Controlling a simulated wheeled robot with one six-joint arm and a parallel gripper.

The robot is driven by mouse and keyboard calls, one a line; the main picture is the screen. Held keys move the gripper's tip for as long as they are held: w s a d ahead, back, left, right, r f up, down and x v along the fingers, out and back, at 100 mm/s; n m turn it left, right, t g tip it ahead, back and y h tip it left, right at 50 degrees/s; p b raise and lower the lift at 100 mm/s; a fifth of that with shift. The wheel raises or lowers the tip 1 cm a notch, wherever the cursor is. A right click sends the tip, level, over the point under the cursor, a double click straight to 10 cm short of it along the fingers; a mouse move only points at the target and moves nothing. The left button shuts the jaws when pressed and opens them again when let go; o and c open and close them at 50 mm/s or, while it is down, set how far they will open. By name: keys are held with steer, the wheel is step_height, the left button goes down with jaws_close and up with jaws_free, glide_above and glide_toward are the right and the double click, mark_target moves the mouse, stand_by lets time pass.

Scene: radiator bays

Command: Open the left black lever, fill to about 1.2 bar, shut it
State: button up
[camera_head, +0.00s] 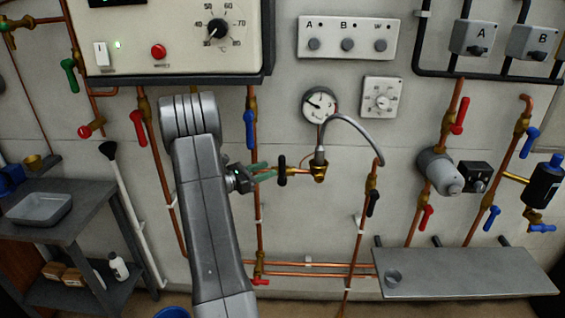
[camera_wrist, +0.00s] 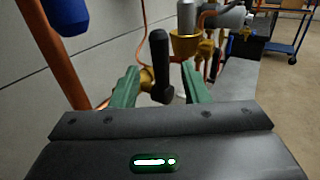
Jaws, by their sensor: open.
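The left black lever (camera_head: 282,170) stands upright on a brass valve at the left end of the brass filling fitting (camera_head: 319,171). It also shows upright in the wrist view (camera_wrist: 160,62), between the green fingers. My gripper (camera_head: 266,171) is open, its fingertips close to the lever from the left; I cannot tell if they touch it. In the wrist view my gripper (camera_wrist: 160,84) has space on both sides of the lever. The round pressure gauge (camera_head: 319,104) is above the fitting; its needle points to the upper left, its numbers too small to read.
A grey hose (camera_head: 355,132) arches right from the fitting to a pipe with another black lever (camera_head: 373,203). A blue lever (camera_head: 249,130) hangs on the pipe above my gripper. A grey shelf (camera_head: 465,273) is at lower right, a side table (camera_head: 75,205) at left.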

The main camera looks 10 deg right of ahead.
mark_target(282, 177)
steer(key=p+x, duration=0.1)
steer(key=x, duration=0.6)
steer(key=shift+a, duration=0.1)
jaws_close()
